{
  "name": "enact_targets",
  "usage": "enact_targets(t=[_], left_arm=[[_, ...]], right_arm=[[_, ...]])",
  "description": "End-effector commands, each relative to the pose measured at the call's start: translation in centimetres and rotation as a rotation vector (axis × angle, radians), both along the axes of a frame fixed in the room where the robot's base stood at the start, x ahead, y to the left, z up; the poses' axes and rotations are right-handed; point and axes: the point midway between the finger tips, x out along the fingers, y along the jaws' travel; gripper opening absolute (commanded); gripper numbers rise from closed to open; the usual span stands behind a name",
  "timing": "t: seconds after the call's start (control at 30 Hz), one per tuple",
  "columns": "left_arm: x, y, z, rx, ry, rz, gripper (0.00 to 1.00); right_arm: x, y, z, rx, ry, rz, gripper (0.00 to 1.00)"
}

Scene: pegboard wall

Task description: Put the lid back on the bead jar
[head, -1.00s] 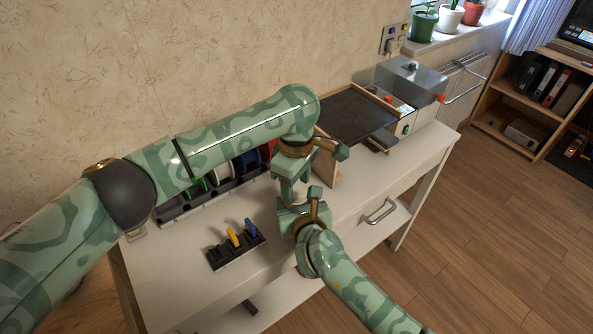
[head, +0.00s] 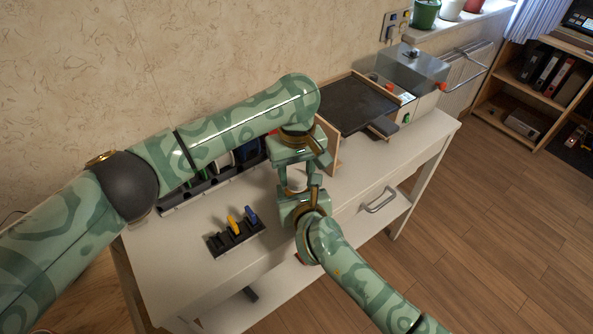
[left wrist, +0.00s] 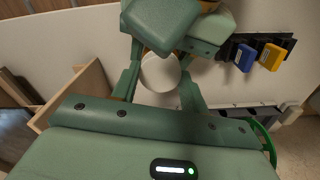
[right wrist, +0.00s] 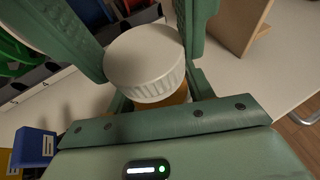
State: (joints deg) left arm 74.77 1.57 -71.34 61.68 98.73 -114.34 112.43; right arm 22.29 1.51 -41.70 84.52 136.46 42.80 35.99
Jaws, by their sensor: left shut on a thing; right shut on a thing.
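The white ribbed lid (right wrist: 145,58) lies over the top of the amber bead jar (right wrist: 176,99) in the right wrist view, with no clear gap between them. I cannot tell whether it is fully seated. My left gripper (head: 298,172) is shut on the lid, whose round white top shows between its fingers in the left wrist view (left wrist: 160,72). My right gripper (head: 302,190) comes from the front, facing the left one, and is shut on the jar. Most of the jar is hidden by the fingers and lid, and its beads cannot be made out.
A small black rack (head: 219,250) with yellow and blue pieces stands left of the grippers on the white bench (head: 165,265). A row of spools (head: 221,161) is behind, partly under my left arm. A wooden-sided dark tray (head: 354,107) and a grey machine (head: 416,72) stand right.

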Motion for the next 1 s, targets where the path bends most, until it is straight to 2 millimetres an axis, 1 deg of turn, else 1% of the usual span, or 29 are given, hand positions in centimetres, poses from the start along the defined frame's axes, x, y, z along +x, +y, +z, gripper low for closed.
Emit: enact_targets(t=[0.03, 0.1, 0.2, 0.3, 0.4, 0.63, 0.67, 0.7, 0.73, 1.0], left_arm=[[0.0, -0.03, 0.0, -0.001, -0.001, -0.14, 0.17], [0.01, -0.03, 0.01, -0.001, -0.001, -0.34, 0.17], [0.03, -0.01, 0.0, 0.0, -0.002, -0.559, 0.17], [0.04, 0.0, -0.02, 0.001, -0.002, -0.686, 0.17], [0.05, 0.02, -0.02, 0.001, -0.003, -0.731, 0.17], [0.06, 0.03, -0.01, 0.001, -0.003, -0.732, 0.17], [0.06, 0.03, 0.0, 0.001, -0.003, -0.732, 0.49], [0.07, 0.05, 0.0, 0.001, -0.003, -0.732, 0.61], [0.06, 0.04, -0.01, 0.001, -0.003, -0.732, 0.66], [0.05, 0.03, 0.07, 0.0, -0.002, -0.731, 0.66]], right_arm=[[-0.04, 0.02, -0.04, -0.001, 0.001, 0.001, 0.0], [-0.04, 0.02, -0.04, -0.001, 0.001, 0.001, 0.0], [-0.04, 0.02, -0.04, -0.001, 0.001, 0.001, 0.0], [-0.04, 0.03, -0.04, -0.001, 0.001, 0.001, 0.0], [-0.04, 0.03, -0.04, -0.001, 0.001, 0.001, 0.0], [-0.05, 0.04, -0.04, -0.001, 0.001, 0.001, 0.0], [-0.05, 0.04, -0.04, 0.0, 0.001, 0.001, 0.0], [-0.05, 0.04, -0.04, 0.0, 0.001, 0.001, 0.0], [-0.05, 0.04, -0.04, 0.0, 0.001, 0.001, 0.0], [-0.04, 0.03, -0.04, 0.0, 0.001, 0.001, 0.0]])
